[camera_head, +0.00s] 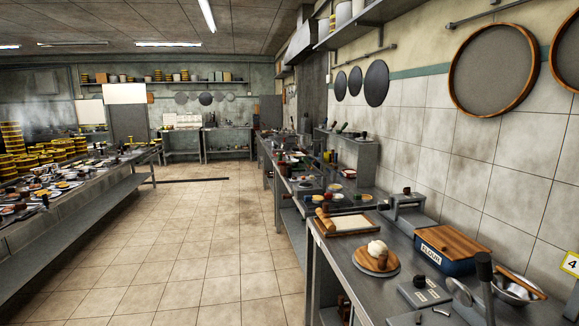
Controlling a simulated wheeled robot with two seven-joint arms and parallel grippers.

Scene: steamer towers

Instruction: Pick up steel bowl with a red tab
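A shiny steel bowl (508,290) sits on the metal counter at the lower right. A wooden stick, perhaps a rolling pin or handle, lies across its rim. I cannot make out a red tab on this bowl. Other bowls farther along the right counter are too small to tell apart. Neither of my grippers is in view.
A blue flour box (447,262) with a wooden lid stands beside the bowl. A dark upright handle (484,270) stands in front of it. A round board with dough (376,261) lies farther left. The tiled floor (190,260) is clear between the counters.

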